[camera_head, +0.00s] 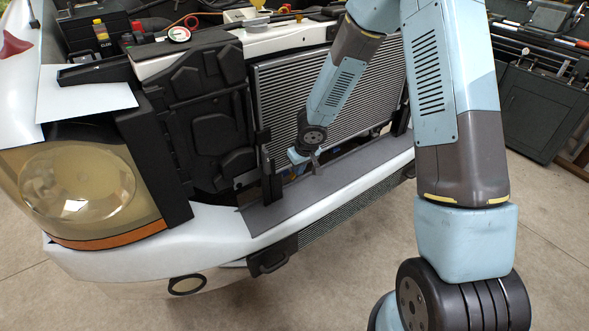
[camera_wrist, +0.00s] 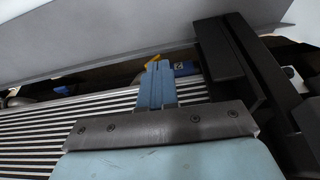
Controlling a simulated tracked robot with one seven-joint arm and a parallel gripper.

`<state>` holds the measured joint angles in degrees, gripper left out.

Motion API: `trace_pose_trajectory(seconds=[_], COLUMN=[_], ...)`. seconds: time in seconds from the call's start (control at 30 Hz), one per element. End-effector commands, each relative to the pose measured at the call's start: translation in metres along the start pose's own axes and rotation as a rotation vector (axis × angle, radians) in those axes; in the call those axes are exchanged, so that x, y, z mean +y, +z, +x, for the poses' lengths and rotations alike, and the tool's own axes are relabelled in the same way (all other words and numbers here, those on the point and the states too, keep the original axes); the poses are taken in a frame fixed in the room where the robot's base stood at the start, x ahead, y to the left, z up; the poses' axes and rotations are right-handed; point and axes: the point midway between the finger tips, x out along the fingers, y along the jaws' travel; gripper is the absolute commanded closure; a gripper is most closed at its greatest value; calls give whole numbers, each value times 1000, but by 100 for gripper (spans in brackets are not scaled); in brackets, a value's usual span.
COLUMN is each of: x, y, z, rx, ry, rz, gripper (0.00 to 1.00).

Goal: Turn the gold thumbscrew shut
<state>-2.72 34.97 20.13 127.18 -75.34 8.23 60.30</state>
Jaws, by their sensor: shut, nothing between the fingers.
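My gripper (camera_head: 316,166) is low in front of the radiator, near the dark ledge behind the white bumper. In the wrist view its two blue fingers (camera_wrist: 158,66) lie side by side, shut, with nothing between them. A small yellow-gold piece (camera_wrist: 152,60) shows just behind and left of the fingertips. It is partly hidden by them, and I cannot tell whether it is the gold thumbscrew or whether the fingers touch it. In the head view I cannot make out a thumbscrew at the gripper.
The finned radiator (camera_head: 290,100) stands close behind my gripper, and a black upright bracket (camera_wrist: 232,60) is close on its right in the wrist view. The white bumper (camera_head: 330,205) and headlight (camera_head: 78,190) are in front and left. A blue label (camera_wrist: 185,68) sits beside the fingertips.

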Motion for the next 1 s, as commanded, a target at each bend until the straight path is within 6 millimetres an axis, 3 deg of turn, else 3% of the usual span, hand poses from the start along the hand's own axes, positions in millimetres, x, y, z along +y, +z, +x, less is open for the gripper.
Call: trace_pose_trajectory(seconds=[0.2,0.37,1.0], x=[-5,-4,11], y=[-28,-32,-33], z=[-33,-36,41], rx=[9,10,9], ry=[175,208,204], rz=[-40,-42,-41], gripper=[100,100,100])
